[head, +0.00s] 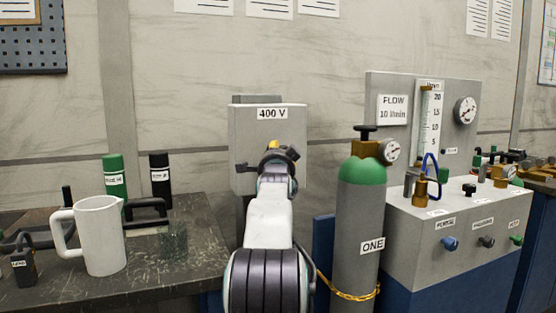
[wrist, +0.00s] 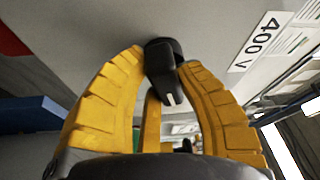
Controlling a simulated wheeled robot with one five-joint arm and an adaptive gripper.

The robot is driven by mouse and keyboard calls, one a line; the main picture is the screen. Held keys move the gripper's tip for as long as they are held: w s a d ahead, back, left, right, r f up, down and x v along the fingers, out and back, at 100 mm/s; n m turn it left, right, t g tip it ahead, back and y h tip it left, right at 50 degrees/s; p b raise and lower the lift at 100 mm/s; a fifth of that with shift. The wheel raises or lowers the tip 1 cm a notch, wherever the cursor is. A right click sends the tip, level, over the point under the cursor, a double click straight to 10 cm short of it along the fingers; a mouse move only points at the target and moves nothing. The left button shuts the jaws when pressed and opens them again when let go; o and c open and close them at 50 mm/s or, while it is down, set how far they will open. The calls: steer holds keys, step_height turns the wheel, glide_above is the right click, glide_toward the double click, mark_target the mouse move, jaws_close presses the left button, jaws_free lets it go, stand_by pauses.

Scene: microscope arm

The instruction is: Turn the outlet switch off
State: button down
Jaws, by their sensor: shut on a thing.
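The outlet is a grey wall box (head: 244,150) labelled 400 V, in the middle of the head view. Its grey face (wrist: 205,25) and the 400 V label (wrist: 262,42) also show in the wrist view, turned on their side. The switch is a black knob (wrist: 162,68) with a white mark at its end. My gripper (wrist: 165,62) has its yellow fingers shut on the knob, one on each side. In the head view my arm hides the switch, and only a little of my gripper's yellow (head: 294,151) shows in front of the box.
A green-topped gas cylinder (head: 360,220) labelled ONE stands close right of my arm. Right of it is a grey flow panel (head: 440,240) with valves and gauges. At left, a dark bench (head: 180,255) holds a white mug (head: 98,235) and green and black bottles.

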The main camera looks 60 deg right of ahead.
steer(key=shift+w, duration=0.1)
steer(key=c, duration=0.8)
jaws_free()
steer(key=shift+c, duration=0.2)
steer(key=shift+a, duration=0.1)
steer(key=v, duration=1.2)
